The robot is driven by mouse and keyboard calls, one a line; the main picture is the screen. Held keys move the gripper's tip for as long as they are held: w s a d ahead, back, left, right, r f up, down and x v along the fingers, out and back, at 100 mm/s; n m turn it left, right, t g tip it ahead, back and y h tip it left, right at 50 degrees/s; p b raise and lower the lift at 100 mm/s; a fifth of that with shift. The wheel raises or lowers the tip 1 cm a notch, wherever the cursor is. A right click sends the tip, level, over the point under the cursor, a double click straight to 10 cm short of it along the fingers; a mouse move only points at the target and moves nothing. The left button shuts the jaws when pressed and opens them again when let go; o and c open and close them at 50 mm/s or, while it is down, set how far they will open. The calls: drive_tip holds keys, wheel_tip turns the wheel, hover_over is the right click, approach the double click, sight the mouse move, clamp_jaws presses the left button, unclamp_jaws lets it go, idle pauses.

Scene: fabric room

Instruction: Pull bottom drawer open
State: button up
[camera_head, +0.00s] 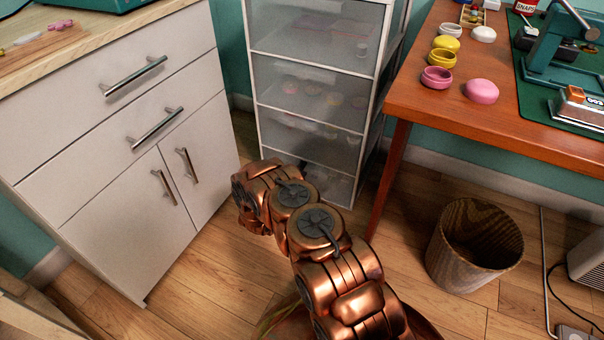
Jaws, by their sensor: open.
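A tower of translucent grey drawers in a white frame (378,95) stands at the back centre, between a white cabinet and a wooden table. Its bottom drawer (338,186) is at floor level and looks shut; my arm hides its left part. The white cabinet at the left has a lower drawer (95,150) with a metal bar handle (155,128), also shut, above two closed doors. My copper arm reaches from the bottom edge up to the front of the tower. Its far end is beside the tower's lower left. My gripper's fingers do not show, hidden behind the arm's links.
The wooden table (440,105) with small pots has a leg close to the tower's right side. Wooden floor (215,270) is clear between the cabinet and my arm.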

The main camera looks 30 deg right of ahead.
drive_tip(key=shift+d, duration=0.15)
drive_tip(key=shift+f, duration=0.1)
clamp_jaws()
idle(0.5)
